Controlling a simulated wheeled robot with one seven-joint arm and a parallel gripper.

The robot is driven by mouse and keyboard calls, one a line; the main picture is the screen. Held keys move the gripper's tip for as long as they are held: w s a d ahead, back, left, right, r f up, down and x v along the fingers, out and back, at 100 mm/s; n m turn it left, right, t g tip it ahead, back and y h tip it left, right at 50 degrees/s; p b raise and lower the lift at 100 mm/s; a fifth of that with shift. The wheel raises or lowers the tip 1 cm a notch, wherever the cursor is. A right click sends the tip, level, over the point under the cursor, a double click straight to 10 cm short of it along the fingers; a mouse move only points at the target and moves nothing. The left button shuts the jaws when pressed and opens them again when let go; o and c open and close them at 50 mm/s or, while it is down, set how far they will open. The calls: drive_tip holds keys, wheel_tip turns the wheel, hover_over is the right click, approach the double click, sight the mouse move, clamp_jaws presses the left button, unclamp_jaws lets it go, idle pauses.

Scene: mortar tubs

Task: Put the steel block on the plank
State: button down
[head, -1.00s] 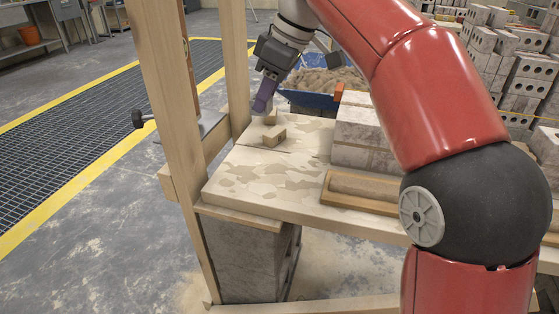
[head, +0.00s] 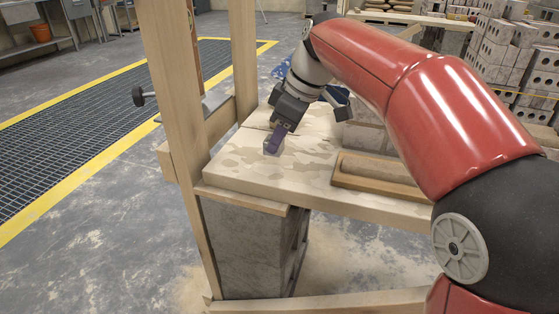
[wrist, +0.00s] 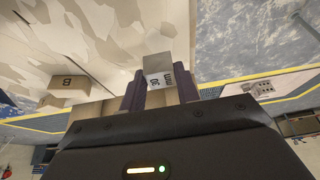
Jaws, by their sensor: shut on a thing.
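The steel block (wrist: 157,62) is a small grey block with a pale, printed label. In the wrist view it sits between the two purple fingers of my gripper (wrist: 160,90). In the head view my gripper (head: 276,140) points down, shut on the block (head: 271,149) near the left edge of the plank. The plank (head: 240,172) is a pale board with tan blotches. The block's underside is low over the plank; I cannot tell whether it touches.
A wooden block marked B (wrist: 66,88) is near the gripper in the wrist view. A wooden tray (head: 375,182) lies right of the gripper, with grey blocks (head: 366,137) behind it. A timber post (head: 180,120) rises left of the plank. The plank's front left is clear.

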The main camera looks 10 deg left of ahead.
sight(282, 150)
drive_tip(key=shift+f+b, duration=0.55)
drive_tip(key=shift+f, duration=1.7)
drive_tip(key=shift+f, duration=0.2)
drive_tip(key=c, duration=1)
unclamp_jaws()
drive_tip(key=shift+c, duration=0.2)
drive_tip(key=shift+r, duration=0.1)
drive_tip(key=p+v, duration=0.3)
drive_tip(key=v, duration=0.9)
drive_tip(key=shift+d+r, duration=0.1)
